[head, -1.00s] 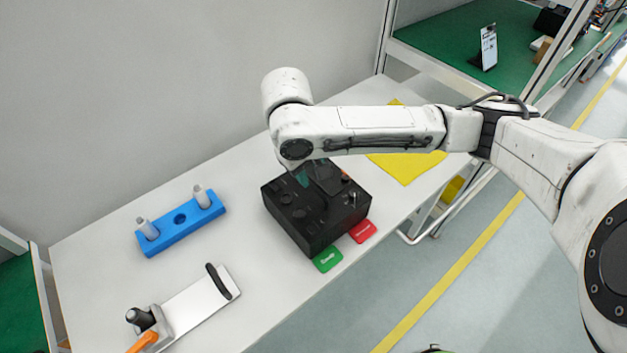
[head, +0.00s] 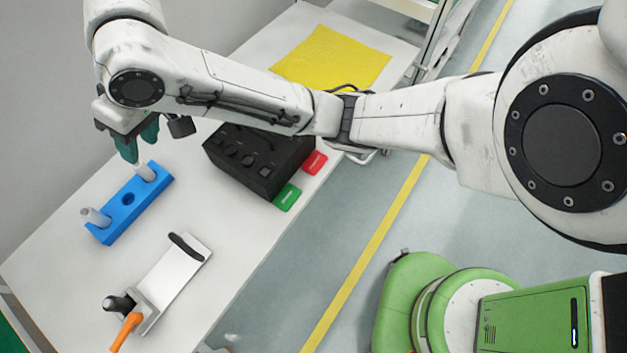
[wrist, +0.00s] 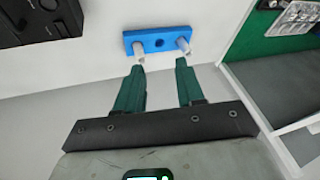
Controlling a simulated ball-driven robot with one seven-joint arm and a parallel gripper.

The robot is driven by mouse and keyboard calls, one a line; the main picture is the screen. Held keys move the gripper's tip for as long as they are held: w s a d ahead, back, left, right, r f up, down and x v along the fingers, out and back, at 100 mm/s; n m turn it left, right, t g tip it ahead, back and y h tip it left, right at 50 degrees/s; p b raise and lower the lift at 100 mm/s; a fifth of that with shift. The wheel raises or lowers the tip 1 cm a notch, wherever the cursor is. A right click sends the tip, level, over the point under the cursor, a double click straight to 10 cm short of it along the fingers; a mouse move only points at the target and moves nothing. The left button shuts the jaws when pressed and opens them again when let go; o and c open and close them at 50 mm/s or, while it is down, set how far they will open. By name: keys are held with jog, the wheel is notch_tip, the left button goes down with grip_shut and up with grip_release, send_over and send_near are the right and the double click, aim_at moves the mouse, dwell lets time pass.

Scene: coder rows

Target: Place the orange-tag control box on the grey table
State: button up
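The black control box (head: 255,160) with knobs on top stands on the light grey table (head: 70,265). My arm covers its far part, and I see no orange tag on it now. Part of the box also shows at the top left of the wrist view (wrist: 38,22). My gripper (head: 138,152) is away from the box, to its left, over the blue block. In the wrist view its two green fingers (wrist: 160,72) are spread with nothing between them.
The blue block (head: 128,200) with two pale pegs is below my gripper. A metal plate with an orange-handled clamp (head: 155,285) lies nearer. Green (head: 287,197) and red (head: 315,162) tags lie beside the box. A yellow mat (head: 335,55) lies at the table's far end, bare.

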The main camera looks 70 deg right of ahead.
jog(key=s+a+f+m+y, duration=0.15)
jog(key=s+a+f, duration=0.25)
jog(key=s+f, duration=0.7)
jog(key=s+d+f+g+h, duration=0.1)
jog(key=s+d+f+h, duration=0.1)
jog(key=s+d+f, duration=0.3)
jog(key=s+d+f+n+g+h, duration=0.1)
jog(key=s+d+f, duration=0.4)
jog(key=s, duration=0.6)
notch_tip(320, 180, down, 2)
jog(key=shift+s+d+f+g+h, duration=0.15)
jog(key=shift+d+f+g+h, duration=0.05)
jog(key=shift+g+h, duration=0.4)
jog(key=shift+n, duration=0.25)
